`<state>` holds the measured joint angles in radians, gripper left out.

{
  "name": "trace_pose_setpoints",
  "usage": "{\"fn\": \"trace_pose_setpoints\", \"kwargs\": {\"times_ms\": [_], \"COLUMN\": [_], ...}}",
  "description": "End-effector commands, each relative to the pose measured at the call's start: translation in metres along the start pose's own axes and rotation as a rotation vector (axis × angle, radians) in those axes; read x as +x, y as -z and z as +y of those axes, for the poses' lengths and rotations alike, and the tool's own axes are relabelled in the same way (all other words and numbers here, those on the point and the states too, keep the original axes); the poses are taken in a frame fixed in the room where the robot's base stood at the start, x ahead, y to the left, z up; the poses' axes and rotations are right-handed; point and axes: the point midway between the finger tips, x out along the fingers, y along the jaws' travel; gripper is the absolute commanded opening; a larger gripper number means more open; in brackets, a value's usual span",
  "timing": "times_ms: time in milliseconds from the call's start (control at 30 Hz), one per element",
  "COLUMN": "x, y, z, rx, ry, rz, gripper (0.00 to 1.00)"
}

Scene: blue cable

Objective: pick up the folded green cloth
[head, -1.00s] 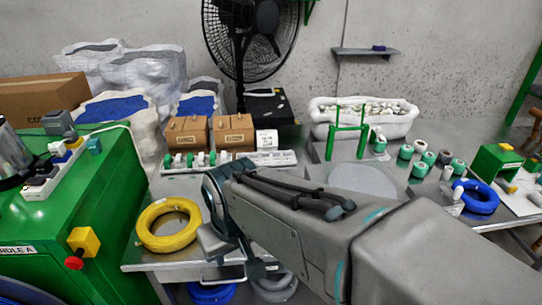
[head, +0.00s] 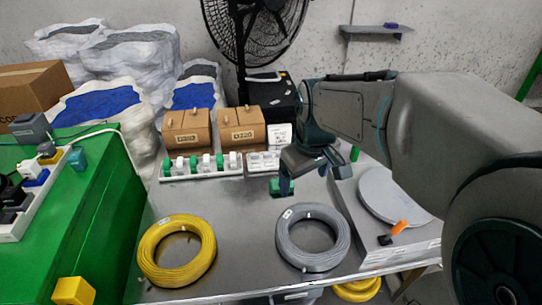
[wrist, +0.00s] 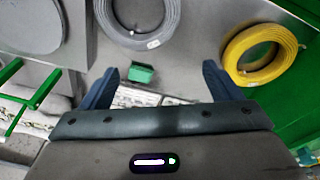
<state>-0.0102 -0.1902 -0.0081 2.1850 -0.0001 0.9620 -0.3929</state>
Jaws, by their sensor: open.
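The folded green cloth (head: 275,188) is a small green block-like bundle on the grey metal table, just left of the grey coil's upper edge. My gripper (head: 302,174) is above it in the head view and partly covers it. In the wrist view the cloth (wrist: 141,74) shows between the spread fingers of my gripper (wrist: 160,72), nearer the left finger. The jaws are open and hold nothing. The height between the fingertips and the cloth is hard to judge.
A grey cable coil (head: 280,240) and a yellow coil (head: 150,275) lie in front. A row of small parts (head: 200,176) and brown boxes (head: 187,120) stand behind. A raised platform with a round plate (head: 395,195) is at right. Bare table lies between the coils.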

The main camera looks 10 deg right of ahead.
Motion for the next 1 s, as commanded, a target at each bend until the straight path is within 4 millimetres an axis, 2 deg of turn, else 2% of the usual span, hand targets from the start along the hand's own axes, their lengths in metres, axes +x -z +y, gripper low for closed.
{"fn": "trace_pose_setpoints", "kwargs": {"times_ms": [33, 100, 367, 600, 800, 1000], "x": [0.011, 0.02, 0.073, 0.143, 0.189, 0.21], "y": [0.017, 0.04, 0.122, 0.183, 0.212, 0.22], "z": [0.01, 0.021, 0.055, 0.079, 0.091, 0.094], "rx": [-0.06, -0.16, -0.547, -0.896, -1.103, -1.187], "ry": [0.006, 0.014, 0.058, 0.112, 0.148, 0.164], "rz": [-0.014, -0.029, -0.072, -0.1, -0.108, -0.11], "gripper": [0.85, 0.85, 0.85, 0.85, 0.85, 0.85]}}
